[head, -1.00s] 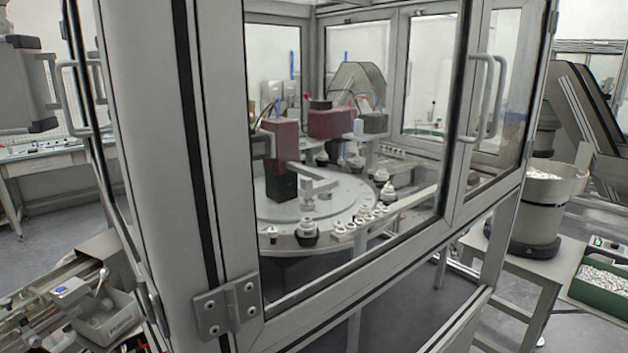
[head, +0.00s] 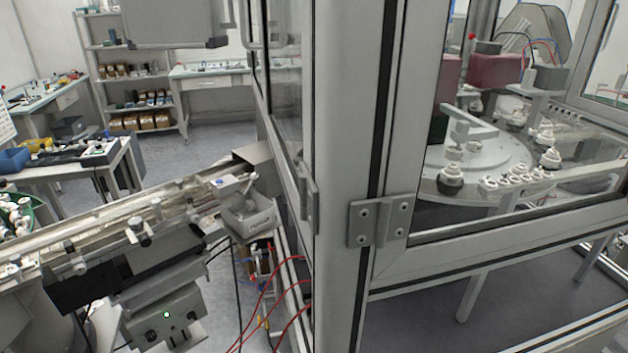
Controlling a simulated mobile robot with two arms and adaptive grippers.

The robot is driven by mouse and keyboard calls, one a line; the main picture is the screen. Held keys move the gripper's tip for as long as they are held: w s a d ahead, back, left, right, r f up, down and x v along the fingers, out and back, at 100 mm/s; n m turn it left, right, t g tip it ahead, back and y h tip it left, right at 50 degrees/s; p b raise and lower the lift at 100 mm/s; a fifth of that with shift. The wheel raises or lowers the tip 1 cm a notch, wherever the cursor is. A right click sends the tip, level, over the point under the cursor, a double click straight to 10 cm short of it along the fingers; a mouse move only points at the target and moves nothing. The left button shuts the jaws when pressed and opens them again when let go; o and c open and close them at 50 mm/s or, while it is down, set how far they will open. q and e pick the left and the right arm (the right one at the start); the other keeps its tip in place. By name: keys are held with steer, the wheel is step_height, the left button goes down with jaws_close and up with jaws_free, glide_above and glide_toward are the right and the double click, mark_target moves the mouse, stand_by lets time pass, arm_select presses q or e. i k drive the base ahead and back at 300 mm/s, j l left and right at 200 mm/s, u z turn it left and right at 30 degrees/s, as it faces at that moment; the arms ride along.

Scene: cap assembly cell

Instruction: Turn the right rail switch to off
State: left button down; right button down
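A linear rail (head: 100,225) runs from the left edge toward the glazed machine in the head view. A grey control box (head: 178,312) hangs below the rail at the lower left. Neither of my grippers is in view.
The machine's metal corner post (head: 350,120) stands close in front. Red cables hang beside a grey bin (head: 250,218) at the rail's end. A workbench (head: 75,165) and shelves (head: 140,75) stand behind. Floor between them is clear.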

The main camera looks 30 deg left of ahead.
mark_target(191, 315)
steer(key=k+u, duration=0.1)
steer(key=u, duration=1.75)
